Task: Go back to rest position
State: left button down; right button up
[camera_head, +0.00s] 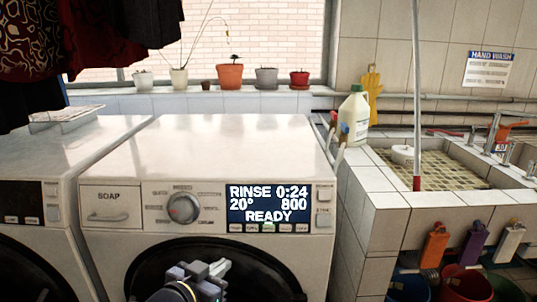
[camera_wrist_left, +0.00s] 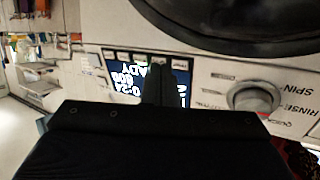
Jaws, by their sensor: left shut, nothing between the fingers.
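My left gripper (camera_head: 215,272) is shut and empty in the head view. It shows low in the picture, in front of the dark round door (camera_head: 255,262) of the white washing machine (camera_head: 235,140). The machine's lit display (camera_head: 268,203) reads "RINSE 0:24, 20°, 800, READY". The left wrist view shows the shut fingers (camera_wrist_left: 158,88) in front of the display (camera_wrist_left: 118,78), which appears upside down, with the knob (camera_wrist_left: 254,97) to the right. I cannot tell whether the fingers touch the panel. My right gripper is in neither view.
A second white machine (camera_head: 45,155) stands at the left. A tiled sink (camera_head: 480,192) with a red-and-white pole (camera_head: 416,110) in front is at the right. Colored buckets (camera_head: 465,284) sit below it. Dark clothes (camera_head: 85,35) hang upper left. The machine's top is clear.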

pick_arm(q)
jog(key=s+a+f+n+g+y, duration=0.1)
jog(key=s+a+f+n+g, duration=0.15)
jog(key=s, duration=0.55)
jog(key=s+a+f+n+g+y, duration=0.1)
jog(key=s+a+n+g, duration=0.2)
jog(key=s, duration=0.5)
jog(key=s+a+f+n+g, duration=0.2)
jog(key=s+a, duration=0.3)
jog(key=s, duration=0.3)
notch_tip(320, 180, up, 18)
jog(key=p, duration=1.8)
jog(key=shift+w+r+m+y, duration=0.2)
jog(key=shift+w+m+y, duration=0.05)
jog(key=shift+m+y, duration=0.1)
jog(key=shift+d, duration=0.1)
